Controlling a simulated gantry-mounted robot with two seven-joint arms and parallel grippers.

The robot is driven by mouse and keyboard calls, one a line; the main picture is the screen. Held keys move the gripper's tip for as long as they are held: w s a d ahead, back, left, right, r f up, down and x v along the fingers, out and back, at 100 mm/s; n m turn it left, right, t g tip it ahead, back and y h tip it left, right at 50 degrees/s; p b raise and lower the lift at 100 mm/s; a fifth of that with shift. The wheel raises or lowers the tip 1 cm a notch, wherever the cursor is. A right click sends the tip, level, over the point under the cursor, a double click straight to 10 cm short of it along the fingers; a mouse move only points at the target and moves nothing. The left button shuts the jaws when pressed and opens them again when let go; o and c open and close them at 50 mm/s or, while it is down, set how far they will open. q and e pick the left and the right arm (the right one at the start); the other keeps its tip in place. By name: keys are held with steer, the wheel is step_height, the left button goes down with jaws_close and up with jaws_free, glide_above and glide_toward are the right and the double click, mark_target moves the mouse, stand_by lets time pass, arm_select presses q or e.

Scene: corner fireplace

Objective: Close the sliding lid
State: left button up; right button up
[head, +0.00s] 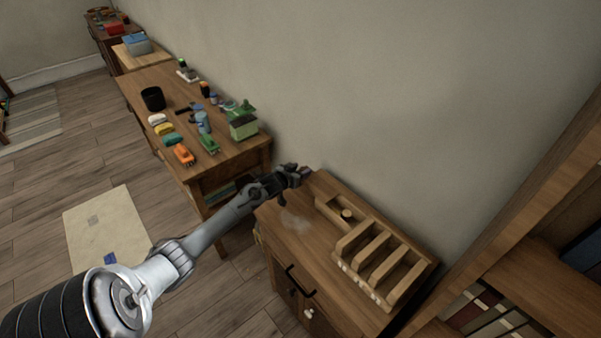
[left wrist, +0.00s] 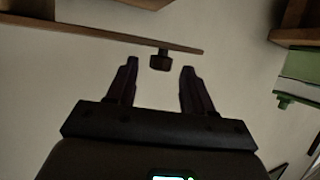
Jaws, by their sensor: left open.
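A wooden box (head: 405,288) with several open slots stands on the cabinet. A flat wooden lid (head: 330,208) with a round knob (head: 347,214) lies at its far end, leaving the slots uncovered. My left gripper (head: 303,172) is open and empty, beyond and to the left of the knob. In the left wrist view, my left gripper (left wrist: 160,67) shows two spread fingers. A dark knob (left wrist: 160,60) under a thin wooden board (left wrist: 120,36) appears between the fingertips in the picture, not held. I cannot tell its distance. My right gripper is not in view.
The wooden cabinet (head: 290,232) stands against the wall, with a bookshelf (head: 540,262) at the right. A table (head: 150,85) holds a black cup (head: 153,98), a green box (head: 243,126) and several small items. Bare cabinet top lies left of the slots.

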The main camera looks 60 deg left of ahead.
arm_select(q)
steer(key=shift+w+a+f, duration=0.1)
steer(key=shift+w+a, duration=0.05)
steer(key=shift+w, duration=0.15)
jaws_close()
